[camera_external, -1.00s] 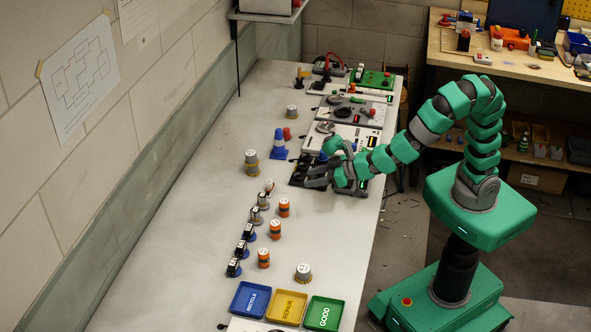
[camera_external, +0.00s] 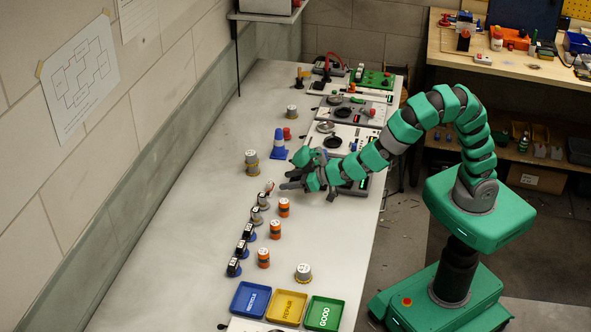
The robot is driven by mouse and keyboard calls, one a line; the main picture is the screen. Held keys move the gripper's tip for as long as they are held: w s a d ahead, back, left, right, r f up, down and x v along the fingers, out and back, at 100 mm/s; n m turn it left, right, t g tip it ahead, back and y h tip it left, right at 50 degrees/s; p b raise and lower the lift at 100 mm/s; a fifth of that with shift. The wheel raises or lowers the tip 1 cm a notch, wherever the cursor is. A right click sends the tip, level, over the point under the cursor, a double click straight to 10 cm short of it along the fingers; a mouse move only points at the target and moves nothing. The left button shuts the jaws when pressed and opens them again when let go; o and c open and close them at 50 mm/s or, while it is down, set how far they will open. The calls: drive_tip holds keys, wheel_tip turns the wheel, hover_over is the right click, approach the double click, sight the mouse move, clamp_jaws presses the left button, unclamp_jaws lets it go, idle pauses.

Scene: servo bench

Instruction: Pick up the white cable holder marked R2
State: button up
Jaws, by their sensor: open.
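I cannot read an R2 mark on any piece. A small white-topped piece with a reddish part (camera_external: 269,186) stands at the far end of a row on the bench and may be the white cable holder. My gripper (camera_external: 287,181) is just right of it, low over the bench, pointing left. It is open, and I see nothing between its fingers. Whether it touches the piece is unclear at this size.
Dark pieces with white tops (camera_external: 241,248) continue the row nearer the front. Several orange cylinders (camera_external: 275,229) stand right of it. Blue (camera_external: 236,308), yellow (camera_external: 270,316) and green trays (camera_external: 309,322) lie in front.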

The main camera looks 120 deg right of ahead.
sight(272, 183)
drive_tip(key=b+x, duration=0.1)
drive_tip(key=x, duration=0.3)
drive_tip(key=shift+w+d+f, duration=0.1)
drive_tip(key=shift+w+d, duration=0.15)
drive_tip(key=shift+d, duration=0.05)
clamp_jaws()
drive_tip(key=shift+r+p, duration=0.7)
drive_tip(key=shift+r, duration=1.15)
drive_tip(key=s+a, duration=0.2)
drive_tip(key=s, duration=0.2)
drive_tip(key=s+a, duration=0.2)
drive_tip(key=s, duration=0.2)
drive_tip(key=s+a+r, duration=0.1)
drive_tip(key=s+a, duration=0.1)
drive_tip(key=s, duration=0.2)
drive_tip(key=shift+s+a+r, duration=0.1)
drive_tip(key=shift+s, duration=0.05)
drive_tip(key=shift+s+a+b, duration=0.15)
drive_tip(key=shift+s+b, duration=0.05)
drive_tip(key=shift+b, duration=0.25)
drive_tip(key=shift+s+a+b, duration=0.3)
drive_tip(key=shift+s+b, duration=0.45)
drive_tip(key=shift+b, duration=0.1)
